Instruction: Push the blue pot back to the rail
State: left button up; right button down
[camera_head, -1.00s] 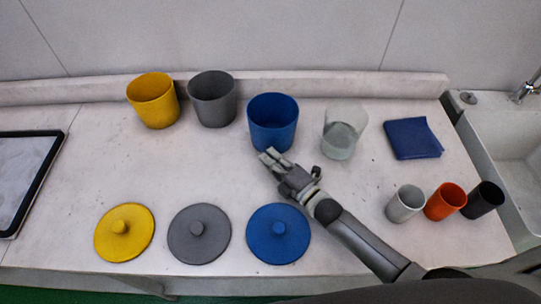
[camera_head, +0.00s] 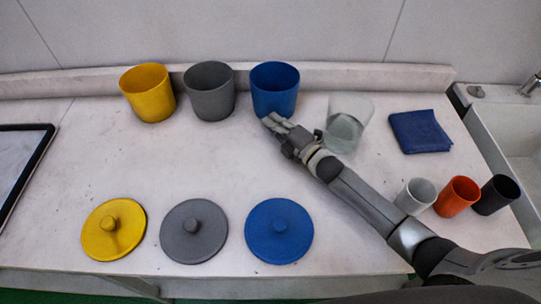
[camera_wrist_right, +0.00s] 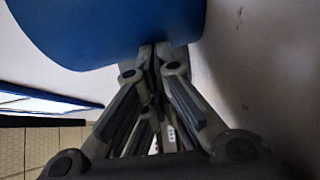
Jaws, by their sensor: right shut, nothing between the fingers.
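The blue pot (camera_head: 274,88) stands upright and open at the back of the counter, in line with the other two pots and close against the rail (camera_head: 400,78). My right gripper (camera_head: 268,119) is shut and empty, its fingertips at the front foot of the blue pot. In the right wrist view the closed fingertips (camera_wrist_right: 154,48) meet the lower edge of the blue pot (camera_wrist_right: 110,25); they look to be touching it. My left gripper is not in view.
A grey pot (camera_head: 209,91) and a yellow pot (camera_head: 147,93) stand left of the blue one. A clear beaker (camera_head: 345,130) is close right of my gripper. Lids, including the blue lid (camera_head: 279,231), lie in front. A blue cloth (camera_head: 420,131) and small cups (camera_head: 457,196) are at right.

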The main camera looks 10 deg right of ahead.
jog(key=shift+w+d, duration=0.15)
jog(key=shift+w, duration=0.25)
jog(key=shift+r, duration=0.1)
